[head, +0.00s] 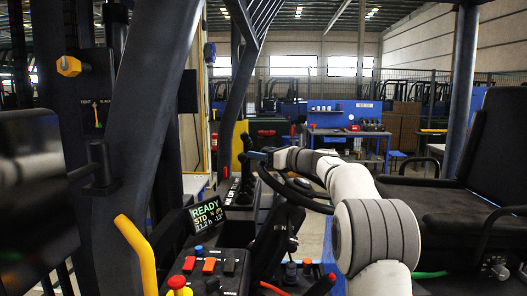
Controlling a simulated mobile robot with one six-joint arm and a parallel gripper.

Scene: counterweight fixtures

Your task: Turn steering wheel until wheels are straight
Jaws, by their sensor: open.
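The dark steering wheel (313,204) is in the middle of the head view, tilted, with its near rim showing below my white arm. My gripper (255,156) is small and dark at the end of the arm, open, at the far left side of the wheel. I cannot tell whether it touches the rim. My arm hides part of the wheel. The truck's road wheels are not in view. A small display (207,215) on the console reads "READY", "STD" and "N"; its last line is hard to read, perhaps "-12".
Black levers (246,165) stand close to the gripper. The console has coloured switches (208,265) and a red knob (177,284). A black seat (470,205) is on the right. Dark frame posts and a yellow handle (137,250) are on the left. A blue workbench (345,132) stands far behind.

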